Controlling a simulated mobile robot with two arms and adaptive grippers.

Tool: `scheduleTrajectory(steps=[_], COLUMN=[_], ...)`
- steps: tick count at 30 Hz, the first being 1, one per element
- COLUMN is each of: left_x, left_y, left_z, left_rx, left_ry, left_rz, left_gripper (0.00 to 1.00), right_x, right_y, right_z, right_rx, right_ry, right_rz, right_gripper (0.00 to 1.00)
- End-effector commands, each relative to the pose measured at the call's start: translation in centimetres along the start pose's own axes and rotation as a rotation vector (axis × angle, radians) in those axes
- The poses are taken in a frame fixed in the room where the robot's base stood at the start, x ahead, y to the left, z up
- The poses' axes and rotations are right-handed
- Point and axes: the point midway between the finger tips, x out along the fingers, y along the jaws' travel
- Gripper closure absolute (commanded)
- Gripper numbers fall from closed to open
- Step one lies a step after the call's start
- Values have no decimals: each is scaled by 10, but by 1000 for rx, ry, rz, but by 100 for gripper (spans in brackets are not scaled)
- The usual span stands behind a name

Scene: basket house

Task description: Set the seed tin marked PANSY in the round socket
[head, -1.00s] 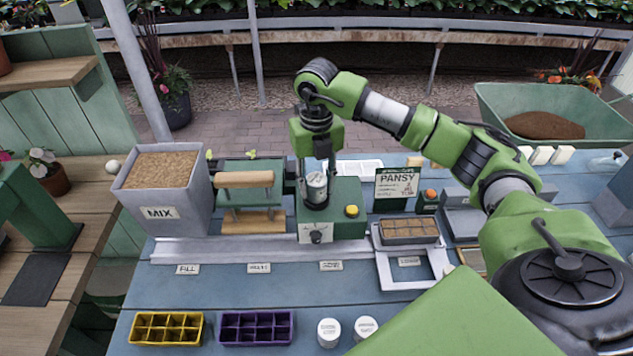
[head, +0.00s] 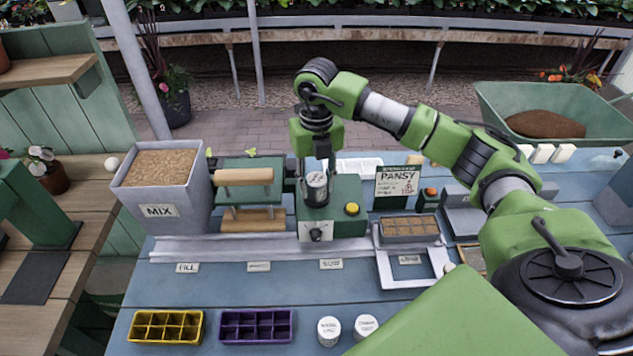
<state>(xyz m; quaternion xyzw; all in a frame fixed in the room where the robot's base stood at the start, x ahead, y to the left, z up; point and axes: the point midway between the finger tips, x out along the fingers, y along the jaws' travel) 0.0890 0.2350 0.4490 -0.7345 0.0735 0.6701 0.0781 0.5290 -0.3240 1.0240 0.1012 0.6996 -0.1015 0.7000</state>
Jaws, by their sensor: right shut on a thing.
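My right gripper (head: 316,172) points straight down and is shut on a small white-labelled tin (head: 317,187). The tin is upright at the top of the green machine (head: 347,199). Its lower end meets a dark ring there, which I take for the round socket (head: 316,202); I cannot tell how deep it sits. The label is too small to read. Two other white-lidded tins, a left one (head: 328,331) and a right one (head: 365,326), stand at the front of the bench. A PANSY card (head: 397,187) stands right of the machine. My left gripper is out of view.
A MIX hopper (head: 160,212) and a wooden-handled press (head: 245,200) stand left of the machine. A brown tray (head: 410,229) lies to the right. A yellow cell tray (head: 166,328) and a purple one (head: 256,326) lie in front. The blue bench between is mostly clear.

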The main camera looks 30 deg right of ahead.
Motion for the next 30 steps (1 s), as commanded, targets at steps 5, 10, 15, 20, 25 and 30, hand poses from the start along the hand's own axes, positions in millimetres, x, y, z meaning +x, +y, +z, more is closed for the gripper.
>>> scheduleTrajectory(steps=[5,10,15,20,25,30], left_x=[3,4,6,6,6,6], left_y=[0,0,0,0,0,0], left_z=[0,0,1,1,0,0], left_rx=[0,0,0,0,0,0], left_ry=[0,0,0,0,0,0], left_rz=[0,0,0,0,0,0], left_gripper=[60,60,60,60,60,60], right_x=[4,6,9,8,8,8], right_y=[0,0,0,0,0,0], right_z=[0,0,0,0,0,0], right_rx=[0,0,0,0,0,0], right_ry=[0,0,0,0,0,0], right_rz=[0,0,0,0,0,0], right_gripper=[89,89,89,89,48,48])
